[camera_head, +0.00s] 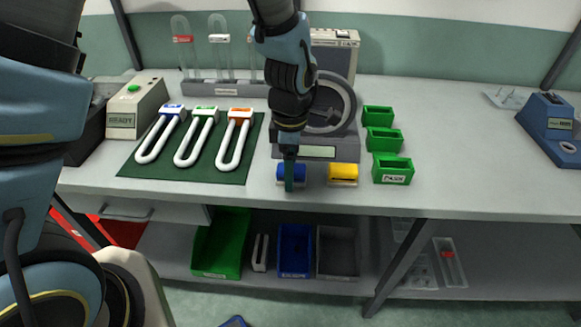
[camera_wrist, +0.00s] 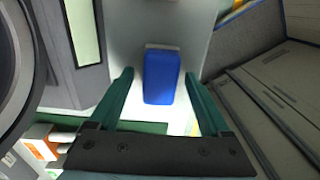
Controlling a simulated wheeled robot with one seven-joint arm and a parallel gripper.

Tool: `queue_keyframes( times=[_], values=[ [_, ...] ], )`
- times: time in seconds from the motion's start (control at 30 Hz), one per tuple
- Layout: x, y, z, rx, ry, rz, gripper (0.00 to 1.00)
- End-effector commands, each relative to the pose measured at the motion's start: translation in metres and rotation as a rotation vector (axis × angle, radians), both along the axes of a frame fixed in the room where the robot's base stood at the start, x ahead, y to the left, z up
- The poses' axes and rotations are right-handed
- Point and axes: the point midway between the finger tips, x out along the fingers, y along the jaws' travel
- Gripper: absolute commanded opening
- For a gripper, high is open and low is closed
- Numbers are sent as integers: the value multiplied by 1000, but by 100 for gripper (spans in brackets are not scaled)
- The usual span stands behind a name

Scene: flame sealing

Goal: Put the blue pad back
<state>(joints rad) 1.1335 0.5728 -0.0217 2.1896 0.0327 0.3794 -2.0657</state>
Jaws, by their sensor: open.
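The blue pad (camera_head: 291,175) sits near the front edge of the bench, left of a yellow pad (camera_head: 343,173). My gripper (camera_head: 289,180) points down over the blue pad and hides part of it. In the wrist view the blue pad (camera_wrist: 161,77) lies between and just beyond the two green fingertips of my gripper (camera_wrist: 160,80). The fingers are spread apart with a gap on each side of the pad. I cannot tell how far above the pad the fingertips are.
A grey machine with a dial (camera_head: 318,152) stands right behind the pads. Green bins (camera_head: 392,170) are at right. A dark green mat (camera_head: 185,171) with white U-shaped tools lies at left. Bins (camera_head: 222,245) stand on the shelf below.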

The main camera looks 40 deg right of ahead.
Motion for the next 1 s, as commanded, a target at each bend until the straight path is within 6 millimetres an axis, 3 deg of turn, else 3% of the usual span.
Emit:
queue_keyframes(
  times=[0.27, 0.73, 1.0],
  values=[
    [1, -1, 10, -3, -2, 0, 81],
    [0, -1, 97, -6, -3, 0, 81],
    [0, 0, 121, -1, -1, 0, 81]
  ],
)
